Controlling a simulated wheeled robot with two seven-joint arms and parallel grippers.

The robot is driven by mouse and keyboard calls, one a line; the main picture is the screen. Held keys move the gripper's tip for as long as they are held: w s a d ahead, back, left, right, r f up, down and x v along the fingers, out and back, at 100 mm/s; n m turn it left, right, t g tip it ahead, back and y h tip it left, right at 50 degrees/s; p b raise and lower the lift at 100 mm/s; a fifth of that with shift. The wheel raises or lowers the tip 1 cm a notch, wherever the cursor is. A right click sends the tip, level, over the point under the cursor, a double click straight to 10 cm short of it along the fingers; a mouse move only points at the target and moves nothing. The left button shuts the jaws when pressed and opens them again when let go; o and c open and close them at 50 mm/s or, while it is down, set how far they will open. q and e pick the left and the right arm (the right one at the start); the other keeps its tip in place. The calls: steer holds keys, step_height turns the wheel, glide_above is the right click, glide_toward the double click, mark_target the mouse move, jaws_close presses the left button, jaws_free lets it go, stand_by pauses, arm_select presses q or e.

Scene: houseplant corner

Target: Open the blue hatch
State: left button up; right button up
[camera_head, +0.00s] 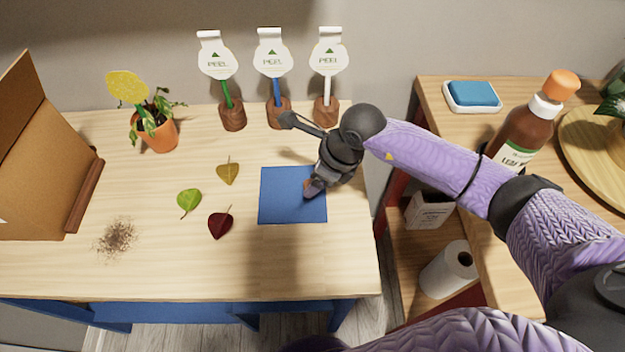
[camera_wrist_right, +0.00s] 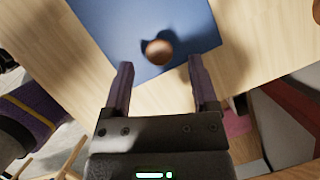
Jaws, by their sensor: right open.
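The blue hatch (camera_head: 280,205) is a flat square panel lying closed in the wooden tabletop. It also shows in the right wrist view (camera_wrist_right: 185,18). A round wooden knob (camera_wrist_right: 159,52) stands on the hatch; in the head view it is mostly hidden by my gripper. My right gripper (camera_wrist_right: 160,66) is open and empty. Its two fingertips point at the hatch, one on each side of the knob and a little short of it in the picture. The head view shows the right gripper (camera_head: 314,184) over the hatch's right part. My left gripper is not in view.
Several leaves, including a green leaf (camera_head: 189,203), and a soil patch (camera_head: 117,237) lie left of the hatch. A potted plant (camera_head: 158,135) and three PEEL markers (camera_head: 272,60) stand behind. A side table with a brown bottle (camera_head: 520,135) is at right.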

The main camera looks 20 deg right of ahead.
steer(key=shift+x, duration=1.1)
jaws_close()
stand_by(0.4)
